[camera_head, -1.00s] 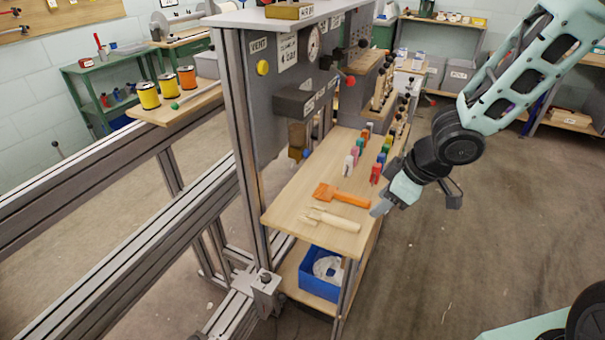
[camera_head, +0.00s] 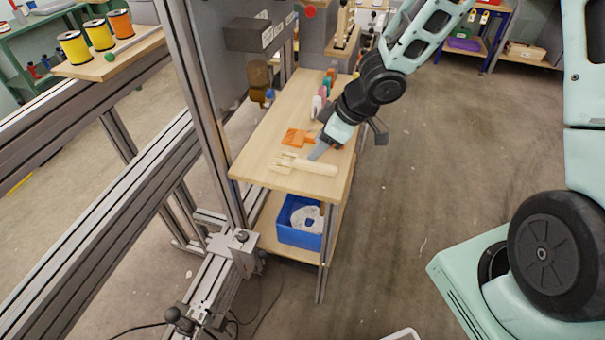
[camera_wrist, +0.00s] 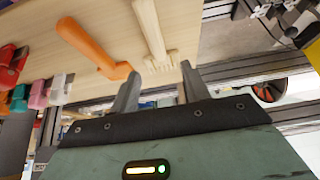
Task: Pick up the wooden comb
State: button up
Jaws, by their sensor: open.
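The wooden comb (camera_head: 318,167) is pale, with a rounded handle and short tines at its left end. It lies flat near the front edge of the wooden shelf (camera_head: 262,141). In the wrist view the comb (camera_wrist: 152,32) lies beyond the fingers, with its tined end just past the gap between them. My gripper (camera_head: 348,143) is over the shelf's right side, close behind the comb, with its fingers spread and nothing between them. In the wrist view my gripper (camera_wrist: 158,88) is also open and empty. One finger covers part of an orange tool's handle in the head view.
The orange tool (camera_head: 295,138) lies just behind the comb and also shows in the wrist view (camera_wrist: 88,45). Several coloured clips (camera_head: 317,106) stand farther back. A metal frame post (camera_head: 200,110) rises left of the shelf. A blue bin (camera_head: 290,234) sits below.

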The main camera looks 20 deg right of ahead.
aim_at(307, 162)
jog(key=shift+b+x, duration=0.3)
jog(key=shift+x, duration=0.55)
jog(key=b+x, duration=0.2)
jog(key=x, duration=0.1)
jog(key=b+x, duration=0.1)
jog(key=shift+s+d+f+b, duration=0.15)
jog(key=shift+d+f+b, duration=0.15)
jog(key=shift+f+b, duration=0.15)
jog(key=shift+a+f, duration=0.15)
jog(key=shift+f, duration=0.15)
grip_shut()
